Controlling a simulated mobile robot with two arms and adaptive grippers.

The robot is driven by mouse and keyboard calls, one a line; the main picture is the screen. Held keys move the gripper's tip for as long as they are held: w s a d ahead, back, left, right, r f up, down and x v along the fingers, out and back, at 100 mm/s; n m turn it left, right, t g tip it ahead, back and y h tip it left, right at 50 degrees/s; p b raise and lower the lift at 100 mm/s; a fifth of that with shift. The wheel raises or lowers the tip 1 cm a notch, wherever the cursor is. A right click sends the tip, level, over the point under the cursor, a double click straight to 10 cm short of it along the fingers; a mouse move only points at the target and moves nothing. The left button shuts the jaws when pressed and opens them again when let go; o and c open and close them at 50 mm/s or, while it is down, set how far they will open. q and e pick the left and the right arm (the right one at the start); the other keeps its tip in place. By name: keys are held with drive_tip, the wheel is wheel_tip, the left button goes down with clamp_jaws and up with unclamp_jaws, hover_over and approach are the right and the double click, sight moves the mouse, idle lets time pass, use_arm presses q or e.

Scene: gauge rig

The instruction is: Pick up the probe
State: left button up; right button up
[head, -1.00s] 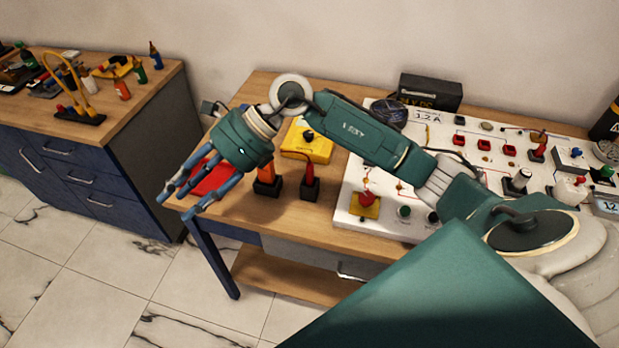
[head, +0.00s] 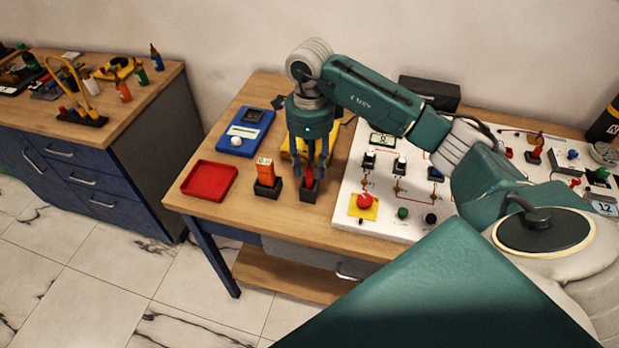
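The red probe (head: 309,184) stands upright in a small black holder (head: 309,194) near the front edge of the wooden table. My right gripper (head: 309,177) points straight down over it. Its blue-grey fingers are spread apart, one on each side of the probe's upper part. I see no finger clearly closed on the probe, and its top is partly hidden by the gripper. My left gripper is not in view.
An orange block in a black holder (head: 266,177) stands just left of the probe. A red tray (head: 209,181) and a blue meter (head: 245,131) lie further left. A yellow box (head: 287,150) is partly hidden behind my gripper. The white circuit panel (head: 345,205) is to the right.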

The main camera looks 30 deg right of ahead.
sight(309, 182)
drive_tip(key=f, duration=0.1)
drive_tip(key=f+p, duration=0.2)
drive_tip(key=shift+w+d+f, duration=0.1)
drive_tip(key=shift+w+f, duration=0.15)
drive_tip(key=shift+f, duration=0.5)
drive_tip(key=shift+c, duration=0.2)
clamp_jaws()
drive_tip(key=shift+r, duration=0.1)
